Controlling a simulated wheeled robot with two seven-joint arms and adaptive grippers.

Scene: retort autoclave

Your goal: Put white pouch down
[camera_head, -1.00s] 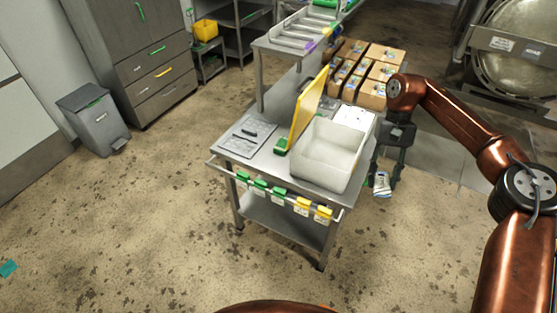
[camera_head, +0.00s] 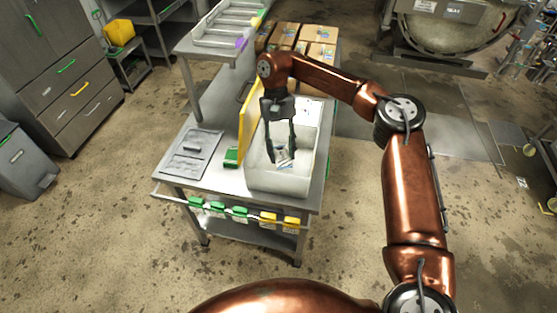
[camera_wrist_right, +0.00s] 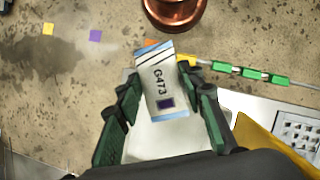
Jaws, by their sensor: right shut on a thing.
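The white pouch (camera_head: 283,157) is between the fingertips of my right gripper (camera_head: 281,150). In the right wrist view the white pouch (camera_wrist_right: 162,87) shows blue end bands, the print "G473" and a dark purple square; the green-padded fingers of my right gripper (camera_wrist_right: 160,100) stand on both sides of it. My right gripper points down over the open white bin (camera_head: 277,182) on the steel table. The pouch appears within the bin's opening; whether it touches the floor of the bin cannot be told. My left gripper is not in view.
A yellow board (camera_head: 249,126) stands upright along the left side of the bin. A green block (camera_head: 232,157) and a grey clipboard-like panel (camera_head: 192,153) lie left of it. Green and yellow clips (camera_head: 240,212) line the front rail. Cardboard boxes (camera_head: 301,38) stand behind.

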